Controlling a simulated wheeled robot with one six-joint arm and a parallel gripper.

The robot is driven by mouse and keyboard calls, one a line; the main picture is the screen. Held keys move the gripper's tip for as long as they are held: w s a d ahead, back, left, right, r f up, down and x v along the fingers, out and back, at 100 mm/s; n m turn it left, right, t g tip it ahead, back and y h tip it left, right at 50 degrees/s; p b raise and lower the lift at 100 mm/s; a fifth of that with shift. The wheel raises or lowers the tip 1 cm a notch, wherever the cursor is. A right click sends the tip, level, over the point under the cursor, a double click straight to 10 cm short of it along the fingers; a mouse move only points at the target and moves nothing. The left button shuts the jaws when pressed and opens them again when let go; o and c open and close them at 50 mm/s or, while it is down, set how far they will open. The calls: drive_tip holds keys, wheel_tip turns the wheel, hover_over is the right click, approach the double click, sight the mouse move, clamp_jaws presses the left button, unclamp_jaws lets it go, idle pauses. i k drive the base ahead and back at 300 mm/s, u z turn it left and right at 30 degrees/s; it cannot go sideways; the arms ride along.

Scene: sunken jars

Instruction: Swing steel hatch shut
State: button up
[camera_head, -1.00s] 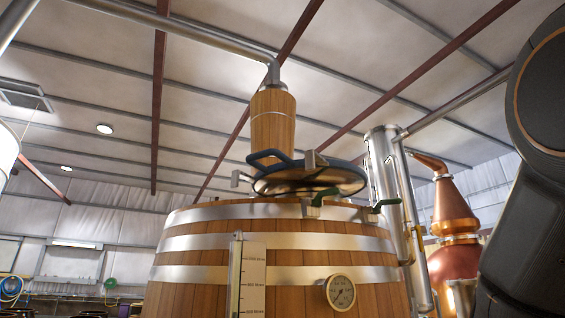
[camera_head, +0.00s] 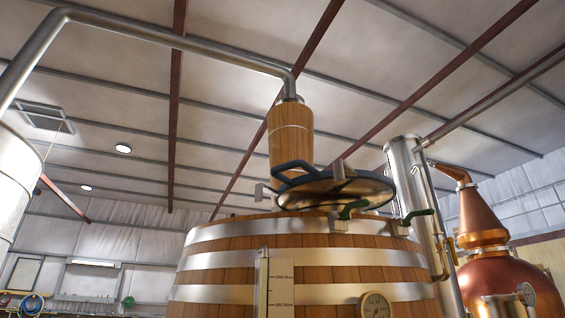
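The steel hatch (camera_head: 318,193) is a round lid with a shiny underside and a dark blue rim and handle (camera_head: 293,170). It stands tilted above the top of the wooden vat (camera_head: 300,257), its underside partly facing me. Green-handled clamps (camera_head: 353,208) show at its near edge and to the right (camera_head: 415,213). The opening beneath it is hidden by the vat's top edge. My gripper is not in view.
A wooden column (camera_head: 290,135) with a steel pipe (camera_head: 160,35) rises behind the hatch. A steel cylinder (camera_head: 408,180) and a copper still (camera_head: 486,235) stand to the right. A white tank (camera_head: 12,185) is at the left edge. A gauge (camera_head: 375,306) and a level scale (camera_head: 280,290) are on the vat's front.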

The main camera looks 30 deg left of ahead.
sight(327, 193)
drive_tip(key=k, duration=0.7)
drive_tip(key=u, duration=1.25)
drive_tip(key=i, duration=0.3)
drive_tip(key=z, duration=0.1)
